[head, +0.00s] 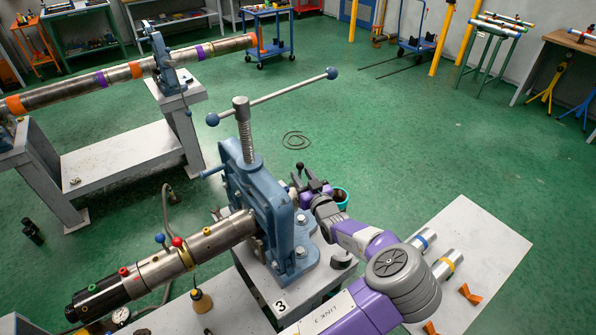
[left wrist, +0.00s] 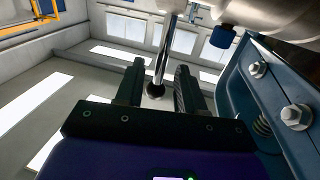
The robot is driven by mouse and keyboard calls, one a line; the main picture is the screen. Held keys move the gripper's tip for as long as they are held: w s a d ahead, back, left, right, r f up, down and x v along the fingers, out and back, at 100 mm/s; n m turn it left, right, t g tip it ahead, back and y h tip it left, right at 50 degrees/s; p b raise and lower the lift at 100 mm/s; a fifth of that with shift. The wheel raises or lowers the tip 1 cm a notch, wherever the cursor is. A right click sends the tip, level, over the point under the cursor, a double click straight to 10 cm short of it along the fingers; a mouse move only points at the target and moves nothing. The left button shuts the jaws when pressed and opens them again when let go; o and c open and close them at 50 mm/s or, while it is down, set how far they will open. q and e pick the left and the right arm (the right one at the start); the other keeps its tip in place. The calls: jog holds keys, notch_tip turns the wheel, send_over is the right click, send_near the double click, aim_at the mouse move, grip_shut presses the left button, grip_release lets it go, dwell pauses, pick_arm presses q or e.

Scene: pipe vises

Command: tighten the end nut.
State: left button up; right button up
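A steel pipe (head: 205,241) runs into a blue vise (head: 258,190), its black end (head: 95,296) at lower left. I cannot pick out the end nut for certain. My left gripper (head: 297,184) is just right of the vise, partly hidden by it. In the left wrist view its two dark fingers (left wrist: 157,88) stand apart. A shiny rod with a dark ball end (left wrist: 155,90) shows between them, with gaps on both sides; I cannot tell its depth. The pipe also shows at the top of that view (left wrist: 275,14). My right gripper is not in view.
The vise's screw handle (head: 275,97) sticks out high above. Bolts on the blue vise (left wrist: 240,75) stand close right of the fingers. A pale bench (head: 480,235) with short pipes lies at right. Another vise (head: 165,65) holds a long banded pipe at upper left. Green floor beyond is mostly clear.

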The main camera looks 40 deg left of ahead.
pick_arm(q)
jog(key=shift+x, duration=2.05)
grip_shut()
